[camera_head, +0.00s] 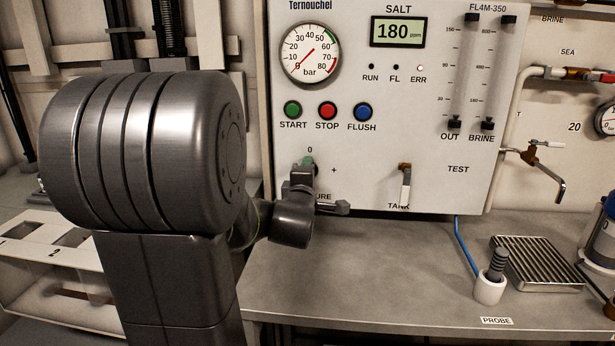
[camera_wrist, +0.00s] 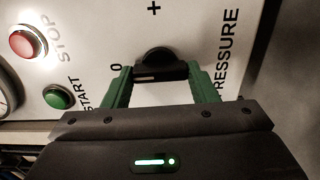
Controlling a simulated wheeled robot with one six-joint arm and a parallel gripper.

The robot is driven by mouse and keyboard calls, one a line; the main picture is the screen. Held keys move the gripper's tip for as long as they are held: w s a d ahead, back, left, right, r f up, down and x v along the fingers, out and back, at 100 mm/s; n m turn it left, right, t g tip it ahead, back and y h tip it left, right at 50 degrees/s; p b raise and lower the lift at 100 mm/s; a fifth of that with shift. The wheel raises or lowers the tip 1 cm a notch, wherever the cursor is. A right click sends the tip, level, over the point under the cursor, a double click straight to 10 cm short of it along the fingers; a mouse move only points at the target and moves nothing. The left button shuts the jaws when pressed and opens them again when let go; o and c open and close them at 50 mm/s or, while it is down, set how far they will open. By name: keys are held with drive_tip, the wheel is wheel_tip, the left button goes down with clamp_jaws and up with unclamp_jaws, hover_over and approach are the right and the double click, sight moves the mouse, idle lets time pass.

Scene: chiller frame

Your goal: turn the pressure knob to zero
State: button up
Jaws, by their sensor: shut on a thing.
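The black pressure knob (camera_wrist: 160,62) sits on the panel in the wrist view, between the green fingers of my gripper (camera_wrist: 160,75). The fingers are closed on its bar from both sides. A pale line on the bar lies on its left half, on the side of the printed 0. The plus mark is above the knob. In the head view my gripper (camera_head: 308,163) is at the panel, just below the 0, and hides most of the knob. The pressure gauge (camera_head: 310,53) has its red needle at the lower left, close to 0 bar.
Green START (camera_head: 292,109), red STOP (camera_head: 327,110) and blue FLUSH (camera_head: 363,112) buttons are above my gripper. The TANK valve (camera_head: 405,183) is to its right. A probe in a white cup (camera_head: 489,288) and a drip grate (camera_head: 538,262) stand on the bench below.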

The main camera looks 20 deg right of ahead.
drive_tip(key=o, duration=1)
drive_tip(key=shift+s, duration=0.1)
drive_tip(key=p+v, duration=0.1)
drive_tip(key=v, duration=1.2)
drive_tip(key=shift+s+a, duration=0.15)
drive_tip(key=shift+s, duration=0.15)
drive_tip(key=b+x, duration=0.1)
drive_tip(key=x, duration=1.3)
drive_tip(key=shift+a, duration=0.1)
